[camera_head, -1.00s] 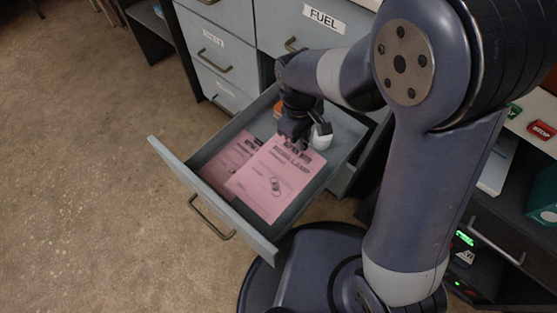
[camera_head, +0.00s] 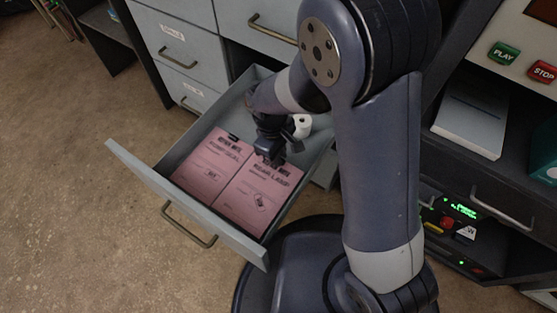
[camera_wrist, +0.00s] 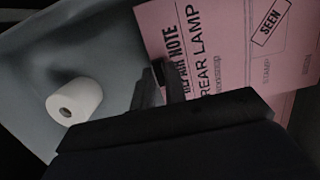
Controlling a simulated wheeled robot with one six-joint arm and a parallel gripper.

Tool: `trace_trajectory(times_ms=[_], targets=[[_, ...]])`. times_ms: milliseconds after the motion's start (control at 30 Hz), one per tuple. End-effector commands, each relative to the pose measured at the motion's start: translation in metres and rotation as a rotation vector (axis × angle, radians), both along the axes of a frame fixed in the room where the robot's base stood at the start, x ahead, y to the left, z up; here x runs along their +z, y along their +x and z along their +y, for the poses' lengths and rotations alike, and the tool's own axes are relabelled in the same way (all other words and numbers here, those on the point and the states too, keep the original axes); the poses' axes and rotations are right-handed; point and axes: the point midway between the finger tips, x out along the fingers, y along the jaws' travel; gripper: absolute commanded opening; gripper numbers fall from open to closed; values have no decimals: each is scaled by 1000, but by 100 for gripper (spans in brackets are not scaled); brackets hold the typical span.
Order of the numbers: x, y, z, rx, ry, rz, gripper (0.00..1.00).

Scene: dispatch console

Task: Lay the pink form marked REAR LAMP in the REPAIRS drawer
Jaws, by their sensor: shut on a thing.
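The pink form marked REAR LAMP (camera_head: 258,196) is inside the open drawer (camera_head: 186,216), on the right side. It also shows in the wrist view (camera_wrist: 215,50), with a SEEN stamp on it. My gripper (camera_head: 273,158) is shut on the form's upper edge, low inside the drawer. Another pink form (camera_head: 211,167) lies to its left in the same drawer. I cannot tell whether the REAR LAMP form overlaps it or rests fully on the drawer floor. The drawer's own label is not readable here.
Grey closed drawers (camera_head: 178,35) are behind. A console with PLAY (camera_head: 504,53) and STOP buttons stands at right. Floor at left is clear.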

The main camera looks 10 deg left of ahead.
Motion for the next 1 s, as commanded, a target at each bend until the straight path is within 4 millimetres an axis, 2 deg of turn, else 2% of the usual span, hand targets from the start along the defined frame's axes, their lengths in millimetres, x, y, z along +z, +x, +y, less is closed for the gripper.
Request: trace_trajectory(times_ms=[33,133,500,533,767,1000], targets=[[-15,-1,-1,0,-2,3,0],[-26,0,0,0,-1,2,0],[-29,0,0,0,-1,0,0],[-29,0,0,0,-1,0,14],[-28,0,0,0,0,0,32],[-28,0,0,0,0,0,34]])
